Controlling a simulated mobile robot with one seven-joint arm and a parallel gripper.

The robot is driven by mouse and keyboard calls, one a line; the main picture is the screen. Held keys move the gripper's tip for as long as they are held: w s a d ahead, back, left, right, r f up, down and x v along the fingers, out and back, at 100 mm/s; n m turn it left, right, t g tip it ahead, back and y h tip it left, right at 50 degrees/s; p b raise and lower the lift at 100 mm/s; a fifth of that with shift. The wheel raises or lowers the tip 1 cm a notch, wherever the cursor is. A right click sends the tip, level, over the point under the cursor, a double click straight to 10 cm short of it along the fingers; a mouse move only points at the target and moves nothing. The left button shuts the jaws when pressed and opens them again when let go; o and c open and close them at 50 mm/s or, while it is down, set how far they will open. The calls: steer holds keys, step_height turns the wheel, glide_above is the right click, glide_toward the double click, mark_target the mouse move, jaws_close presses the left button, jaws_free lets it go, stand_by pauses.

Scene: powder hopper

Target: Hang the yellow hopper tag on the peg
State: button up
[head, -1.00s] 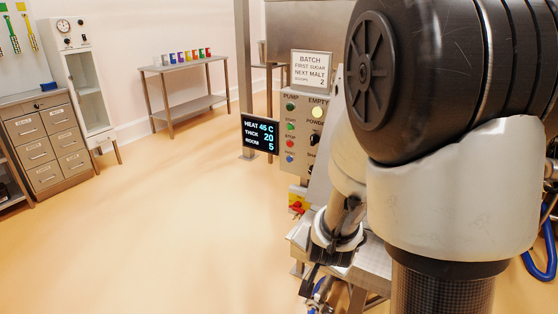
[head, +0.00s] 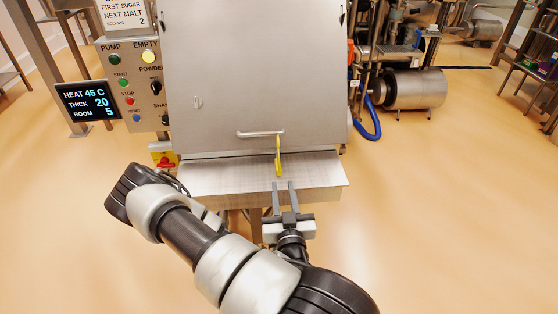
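The yellow hopper tag (head: 278,158) shows as a narrow upright strip at the right end of the bar handle (head: 260,133) on the hopper's front panel (head: 245,75). It appears to hang from the handle. My gripper (head: 284,184) is at the front of the steel ledge, its two fingers pointing toward the hopper with a gap between them. The tag's lower end is just beyond the left fingertip, and I see nothing between the fingers. A small fitting (head: 197,102) on the panel's left side may be the peg, but it is too small to tell.
The steel ledge (head: 225,178) juts out below the panel. A control box (head: 130,85) and a display (head: 88,101) stand to the left. A blue hose (head: 374,125) and a steel motor (head: 415,89) are to the right. The floor in front is open.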

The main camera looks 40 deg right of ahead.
steer(key=b+x, duration=0.3)
steer(key=x, duration=0.8)
steer(key=shift+w+a, duration=0.1)
steer(key=shift+b+x, duration=0.7)
steer(key=shift+x, duration=2.35)
steer(key=shift+r, duration=0.15)
steer(key=shift+c, duration=0.4)
jaws_close()
